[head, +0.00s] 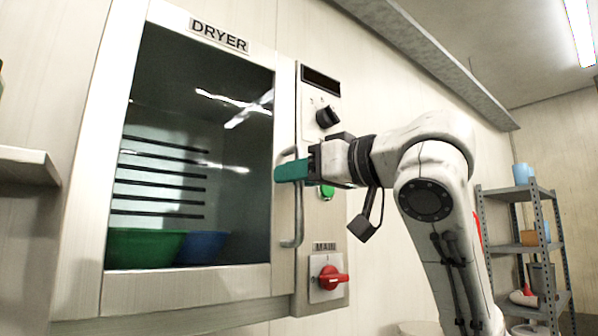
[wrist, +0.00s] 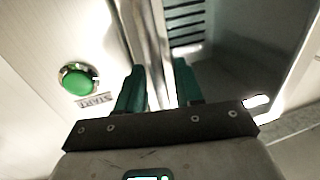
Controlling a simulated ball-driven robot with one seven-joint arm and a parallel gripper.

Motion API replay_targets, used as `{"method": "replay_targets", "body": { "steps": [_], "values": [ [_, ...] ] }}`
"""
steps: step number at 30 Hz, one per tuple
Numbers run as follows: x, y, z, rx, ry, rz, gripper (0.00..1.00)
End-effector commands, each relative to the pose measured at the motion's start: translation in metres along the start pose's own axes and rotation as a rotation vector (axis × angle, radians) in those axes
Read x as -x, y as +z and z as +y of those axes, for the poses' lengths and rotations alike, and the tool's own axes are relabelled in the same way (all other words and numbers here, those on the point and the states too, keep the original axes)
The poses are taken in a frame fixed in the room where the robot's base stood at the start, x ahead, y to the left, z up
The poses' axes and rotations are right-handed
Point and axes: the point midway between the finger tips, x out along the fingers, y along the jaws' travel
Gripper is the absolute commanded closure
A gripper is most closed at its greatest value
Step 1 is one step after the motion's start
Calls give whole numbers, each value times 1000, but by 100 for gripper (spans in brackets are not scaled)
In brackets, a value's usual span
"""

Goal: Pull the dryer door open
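The dryer door (head: 92,240) is a pale frame around a dark glass pane, and it is closed against the cabinet. Its vertical metal handle (head: 298,220) runs along the door's right edge. My gripper (head: 292,170) with green fingers is at the handle's upper half. In the wrist view my gripper (wrist: 159,75) has one finger on each side of the handle (wrist: 155,40). Whether the fingers press on the bar or stand slightly clear of it cannot be told. Part of the handle is hidden behind the fingers.
Right of the door is a control panel with a black knob (head: 327,117), a green start button (wrist: 77,79) and a red main switch (head: 330,279). Green (head: 142,247) and blue (head: 201,247) bowls sit behind the glass. A wall shelf (head: 28,165) is at the left.

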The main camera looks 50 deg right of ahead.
Motion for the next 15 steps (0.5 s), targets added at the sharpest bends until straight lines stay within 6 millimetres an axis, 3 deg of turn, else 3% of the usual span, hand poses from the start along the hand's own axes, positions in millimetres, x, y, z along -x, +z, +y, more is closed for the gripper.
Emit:
{"method": "replay_targets", "body": {
  "steps": [6, 15],
  "values": [
    [0, 0, 0, 0, 0, 0, 65],
    [0, 0, 0, -1, 0, 0, 94]
  ]
}}
